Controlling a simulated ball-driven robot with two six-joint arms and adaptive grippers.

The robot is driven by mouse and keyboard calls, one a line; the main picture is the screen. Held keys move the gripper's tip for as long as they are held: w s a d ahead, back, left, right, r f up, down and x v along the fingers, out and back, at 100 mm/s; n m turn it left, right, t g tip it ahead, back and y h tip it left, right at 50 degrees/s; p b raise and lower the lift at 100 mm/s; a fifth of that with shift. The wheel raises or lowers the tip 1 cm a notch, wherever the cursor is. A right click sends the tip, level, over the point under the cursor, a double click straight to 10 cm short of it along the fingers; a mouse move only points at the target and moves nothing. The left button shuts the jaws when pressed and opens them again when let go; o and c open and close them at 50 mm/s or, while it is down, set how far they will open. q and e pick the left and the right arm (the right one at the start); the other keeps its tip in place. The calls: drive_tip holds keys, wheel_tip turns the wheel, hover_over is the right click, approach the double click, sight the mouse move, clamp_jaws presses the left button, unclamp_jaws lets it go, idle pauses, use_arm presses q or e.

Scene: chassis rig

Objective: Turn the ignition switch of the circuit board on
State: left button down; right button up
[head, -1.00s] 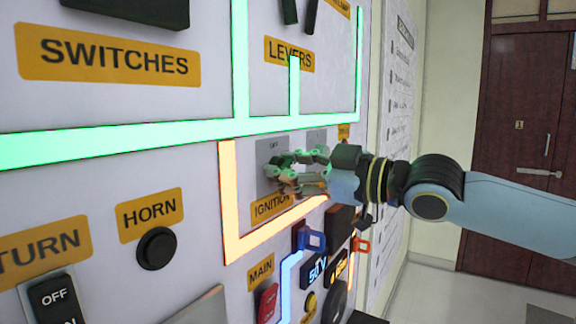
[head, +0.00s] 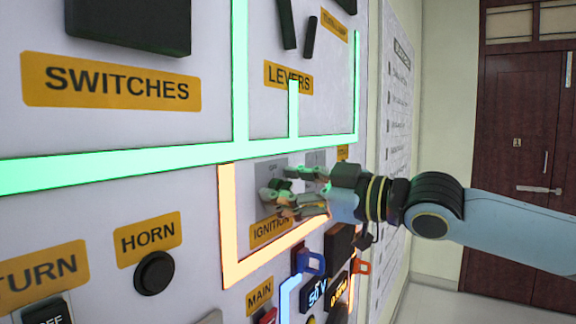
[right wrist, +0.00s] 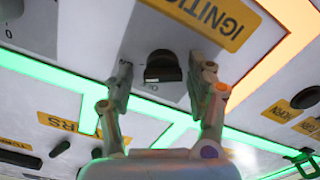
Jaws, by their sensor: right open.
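The ignition switch is a black rotary knob (right wrist: 163,67) on a grey plate below the yellow IGNITION label in the right wrist view. In the head view its plate (head: 268,172) shows above the IGNITION label (head: 270,231), and my gripper hides the knob. My right gripper (right wrist: 165,75) is open, with one finger on each side of the knob. I cannot tell whether the fingers touch it. In the head view the right gripper (head: 284,192) is at the panel, its arm coming from the right. My left gripper is not in view.
The upright white panel (head: 190,190) carries glowing green (head: 120,165) and orange (head: 229,240) strips. A black HORN button (head: 154,272) is at lower left. Blue and red padlock-like parts sit below the gripper. A brown door (head: 520,130) stands at the far right.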

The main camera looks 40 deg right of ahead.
sight(273, 129)
wheel_tip(273, 129, up, 9)
drive_tip(key=shift+r, duration=0.15)
drive_tip(key=shift+s, duration=0.1)
idle(0.7)
